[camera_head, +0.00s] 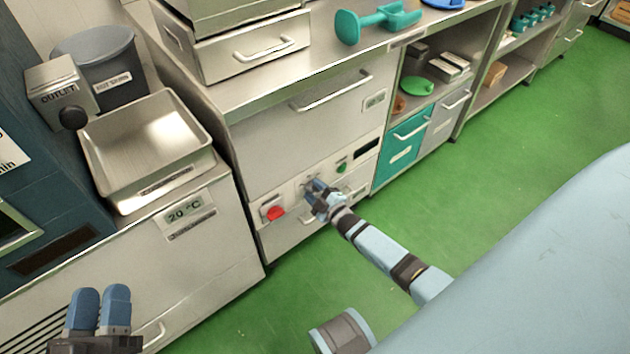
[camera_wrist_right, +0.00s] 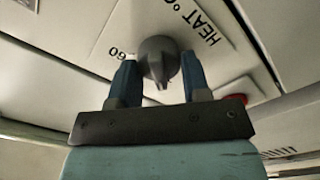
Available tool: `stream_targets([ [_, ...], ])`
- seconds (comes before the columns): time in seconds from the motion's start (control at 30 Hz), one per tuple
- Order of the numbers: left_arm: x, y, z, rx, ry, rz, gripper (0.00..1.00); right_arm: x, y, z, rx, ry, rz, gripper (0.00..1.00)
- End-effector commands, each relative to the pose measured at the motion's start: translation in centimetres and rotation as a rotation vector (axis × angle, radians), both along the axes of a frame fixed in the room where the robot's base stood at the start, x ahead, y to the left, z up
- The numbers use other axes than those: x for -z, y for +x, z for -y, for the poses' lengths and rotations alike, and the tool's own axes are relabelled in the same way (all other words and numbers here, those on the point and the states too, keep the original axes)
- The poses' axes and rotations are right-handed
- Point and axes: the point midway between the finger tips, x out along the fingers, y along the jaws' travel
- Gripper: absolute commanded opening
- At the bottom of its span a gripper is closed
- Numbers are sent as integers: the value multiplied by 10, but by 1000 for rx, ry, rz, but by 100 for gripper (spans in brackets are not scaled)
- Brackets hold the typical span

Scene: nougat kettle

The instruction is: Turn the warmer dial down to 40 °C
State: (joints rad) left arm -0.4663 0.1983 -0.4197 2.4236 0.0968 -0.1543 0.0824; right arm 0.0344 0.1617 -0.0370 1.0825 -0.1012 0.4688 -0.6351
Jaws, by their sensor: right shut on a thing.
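The warmer dial (camera_wrist_right: 158,60) is a grey round knob on a pale panel marked "HEAT °C", seen in the right wrist view. A "60" mark shows at its left; other scale marks are hidden. Its narrow pointer tip faces the bottom of that view, toward my gripper. My right gripper (camera_wrist_right: 160,85) is shut on the dial, a blue finger on each side. In the head view, my right gripper (camera_head: 316,190) is at the cabinet's front panel and mostly hides the dial. My left gripper (camera_head: 100,306) is at the lower left, empty, its blue fingers side by side.
A red button (camera_head: 275,213) is left of the dial and a green button (camera_head: 341,168) right of it. A dark display (camera_head: 367,146) is beyond the green button. A steel tray (camera_head: 150,140) stands on the left cabinet, whose display (camera_head: 185,208) reads 20 °C. Green floor is clear.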

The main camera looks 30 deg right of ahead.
Motion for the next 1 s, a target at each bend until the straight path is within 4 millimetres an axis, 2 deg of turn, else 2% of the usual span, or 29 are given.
stream_targets([
  [0.07,0,0,0,0,0,0,39,0,0,0,-1,-1,1,20],
  [0.1,0,0,0,0,-1,0,39,0,0,0,-1,-1,1,53],
  [0.17,0,0,0,0,-1,0,39,0,0,0,-1,-1,1,66],
  [0.43,-1,0,0,0,-2,2,39,0,0,0,0,0,0,67],
  [0.57,-3,0,0,-1,5,-4,39,-1,-9,0,0,1,-1,67],
  [0.67,-2,2,-2,-8,24,-23,39,-1,-26,2,0,1,-2,67],
  [0.8,27,3,-9,-34,82,-133,39,-2,-58,4,0,1,-4,67],
  [1.0,46,3,-16,-51,140,-218,39,-2,-101,7,0,1,-2,67],
])
